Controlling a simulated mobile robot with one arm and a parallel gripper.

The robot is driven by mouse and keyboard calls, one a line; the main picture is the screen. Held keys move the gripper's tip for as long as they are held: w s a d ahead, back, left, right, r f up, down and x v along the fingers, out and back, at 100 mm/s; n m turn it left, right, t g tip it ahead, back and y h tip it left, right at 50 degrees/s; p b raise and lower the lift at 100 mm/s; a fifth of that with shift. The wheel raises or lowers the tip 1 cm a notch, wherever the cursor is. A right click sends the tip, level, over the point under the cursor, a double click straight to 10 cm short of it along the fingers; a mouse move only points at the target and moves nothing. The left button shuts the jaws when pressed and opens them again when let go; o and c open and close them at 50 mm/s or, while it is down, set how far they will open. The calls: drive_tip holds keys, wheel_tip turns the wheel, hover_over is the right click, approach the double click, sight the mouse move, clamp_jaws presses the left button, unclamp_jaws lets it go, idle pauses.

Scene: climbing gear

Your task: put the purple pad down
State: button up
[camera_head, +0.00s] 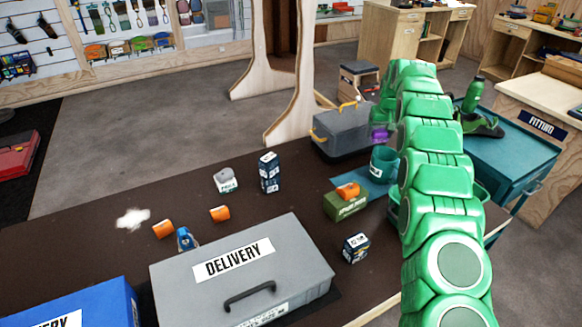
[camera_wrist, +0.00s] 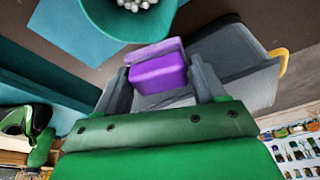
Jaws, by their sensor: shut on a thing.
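The purple pad (camera_head: 379,133) shows beside my green arm in the head view, in front of a grey toolbox. In the wrist view the purple pad (camera_wrist: 158,75) sits between the two grey fingers of my gripper (camera_wrist: 160,82), which is shut on it. The fingertips are mostly hidden behind my arm in the head view. The frames do not clearly show how far the pad is above the table.
A teal cup (camera_head: 383,165) with pale beads (camera_wrist: 135,4) inside stands on a blue mat (camera_head: 372,192) close by. The grey toolbox (camera_head: 342,130) has orange handles. A green box (camera_head: 345,205), a dark box (camera_head: 356,247) and a delivery case (camera_head: 300,252) stand nearer. Brown table (camera_head: 110,240) shows bare at left.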

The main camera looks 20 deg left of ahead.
drive_tip(key=s+a+r, duration=0.1)
drive_tip(key=s+a, duration=0.1)
drive_tip(key=a, duration=0.6)
drive_tip(key=s+a+r, duration=0.1)
drive_tip(key=s+a, duration=0.2)
drive_tip(key=a, duration=0.5)
drive_tip(key=n, duration=0.3)
hover_over(289, 165)
wheel_tip(289, 165, down, 7)
drive_tip(key=shift+s+d+r+y, duration=0.2)
drive_tip(key=shift+s+d+y, duration=0.1)
drive_tip(key=shift+d, duration=0.05)
drive_tip(key=shift+f, duration=4.55)
drive_tip(key=shift+f, duration=0.1)
drive_tip(key=o, duration=1)
drive_tip(key=shift+o, duration=0.2)
drive_tip(key=v, duration=1.2)
drive_tip(key=shift+w, duration=0.15)
